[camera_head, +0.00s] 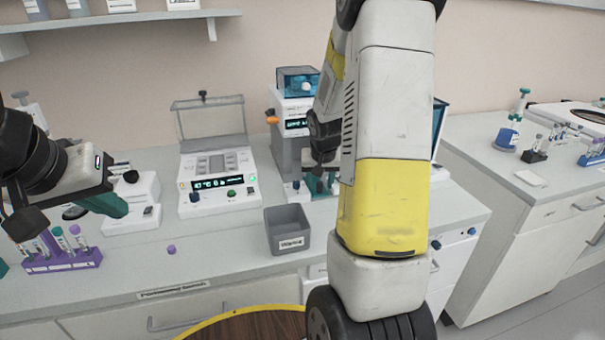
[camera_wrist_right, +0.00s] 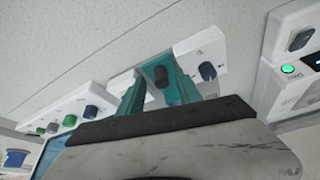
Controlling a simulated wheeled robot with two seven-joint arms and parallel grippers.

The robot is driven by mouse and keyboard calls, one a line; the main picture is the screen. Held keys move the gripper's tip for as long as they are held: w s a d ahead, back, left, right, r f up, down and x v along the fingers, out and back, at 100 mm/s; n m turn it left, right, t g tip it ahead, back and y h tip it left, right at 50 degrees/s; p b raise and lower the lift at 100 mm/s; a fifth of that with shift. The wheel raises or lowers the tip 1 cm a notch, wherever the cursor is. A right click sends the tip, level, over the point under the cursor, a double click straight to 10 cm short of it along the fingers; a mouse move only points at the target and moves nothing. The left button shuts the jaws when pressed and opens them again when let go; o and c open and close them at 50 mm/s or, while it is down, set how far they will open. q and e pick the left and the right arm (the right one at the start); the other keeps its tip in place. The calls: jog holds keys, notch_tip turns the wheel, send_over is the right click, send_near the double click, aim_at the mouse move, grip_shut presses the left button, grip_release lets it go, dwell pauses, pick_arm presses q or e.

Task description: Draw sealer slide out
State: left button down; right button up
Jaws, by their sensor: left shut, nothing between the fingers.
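The sealer (camera_head: 292,118) stands on the bench in the head view, a grey and white unit with a blue-topped box and an orange knob. My right gripper (camera_head: 322,182) is low at the sealer's front, partly hidden by my own arm. In the wrist view its teal fingers (camera_wrist_right: 158,80) stand apart on either side of the dark knob, with a small gap at the left finger. My left gripper (camera_head: 108,204) is shut and empty above the bench at the left.
A grey bin (camera_head: 287,231) stands in front of the sealer. A white device with a raised lid (camera_head: 217,175) is left of it. A purple tube rack (camera_head: 62,260) and a loose purple cap (camera_head: 171,249) are at the left. The bench front between cap and bin is clear.

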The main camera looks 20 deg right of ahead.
jog(key=v, duration=0.8)
dwell(0.4)
jog(key=s+a+r+n+y, duration=0.1)
jog(key=s+a+r, duration=0.3)
jog(key=s, duration=0.3)
jog(key=s+a+r+n+t+y, duration=0.1)
jog(key=s+a+r, duration=0.3)
jog(key=s+a, duration=0.2)
jog(key=s+a+r+n+t+y, duration=0.1)
jog(key=s+a+r, duration=0.3)
jog(key=s, duration=0.4)
jog(key=shift+a+r+n+y, duration=0.3)
jog(key=shift+a+r+n, duration=0.1)
jog(key=shift+r+n, duration=0.2)
